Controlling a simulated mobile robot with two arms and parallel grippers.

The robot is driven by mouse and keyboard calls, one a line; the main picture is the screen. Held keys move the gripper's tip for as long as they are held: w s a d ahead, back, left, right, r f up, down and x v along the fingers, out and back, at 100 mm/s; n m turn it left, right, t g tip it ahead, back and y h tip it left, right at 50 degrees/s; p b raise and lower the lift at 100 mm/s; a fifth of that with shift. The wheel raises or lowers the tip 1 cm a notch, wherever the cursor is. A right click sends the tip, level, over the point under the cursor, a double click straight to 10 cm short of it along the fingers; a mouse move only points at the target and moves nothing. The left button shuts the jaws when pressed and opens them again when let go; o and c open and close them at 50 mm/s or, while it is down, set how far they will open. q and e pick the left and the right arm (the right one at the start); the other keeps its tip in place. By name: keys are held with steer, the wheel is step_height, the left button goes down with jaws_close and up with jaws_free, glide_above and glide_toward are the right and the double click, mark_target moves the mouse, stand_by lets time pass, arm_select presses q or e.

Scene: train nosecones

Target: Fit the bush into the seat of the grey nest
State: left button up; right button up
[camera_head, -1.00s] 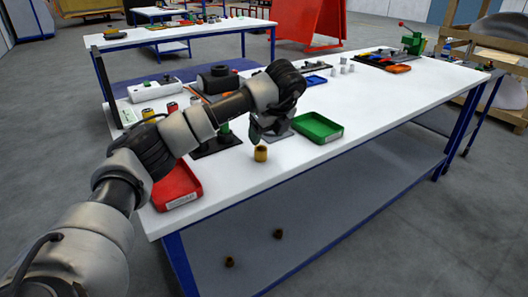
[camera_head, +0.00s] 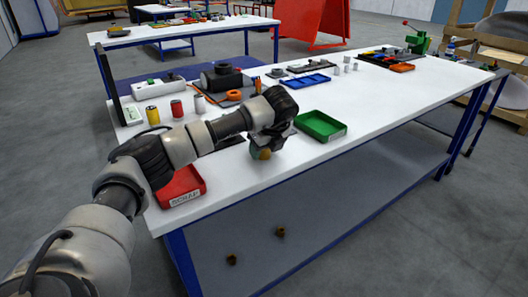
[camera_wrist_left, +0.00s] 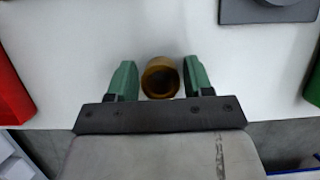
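The bush is a brass-coloured ring (camera_wrist_left: 160,78) standing on the white table, its bore seen from above in the left wrist view. My left gripper (camera_wrist_left: 160,75) is open, its two green fingers on either side of the bush with a narrow gap at each side. In the head view the left gripper (camera_head: 261,150) is low at the front table edge and mostly hides the bush (camera_head: 264,155). The grey nest shows as part of a grey plate (camera_wrist_left: 240,14) at the top right of the wrist view. My arm hides most of it in the head view.
A red scrap tray (camera_head: 182,186) lies left of the gripper and a green tray (camera_head: 321,126) lies right. Several cylinders (camera_head: 176,109) and a blue tray (camera_head: 306,82) stand farther back. Two brown rings (camera_head: 280,231) lie below the tabletop. The table right of the green tray is clear.

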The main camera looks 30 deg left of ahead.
arm_select(q)
steer(key=c, duration=0.7)
steer(key=shift+c, duration=0.2)
steer(key=shift+r, duration=0.1)
steer(key=shift+w+r, duration=0.1)
steer(key=shift+r, duration=0.3)
steer(key=r, duration=0.3)
steer(key=shift+w+d+r, duration=0.1)
steer(key=shift+d+r, duration=0.1)
steer(key=shift+r, duration=0.1)
steer(key=w+d+r, duration=0.6)
steer(key=d, duration=0.3)
steer(key=shift+w+r, duration=0.25)
steer(key=shift+w, duration=0.15)
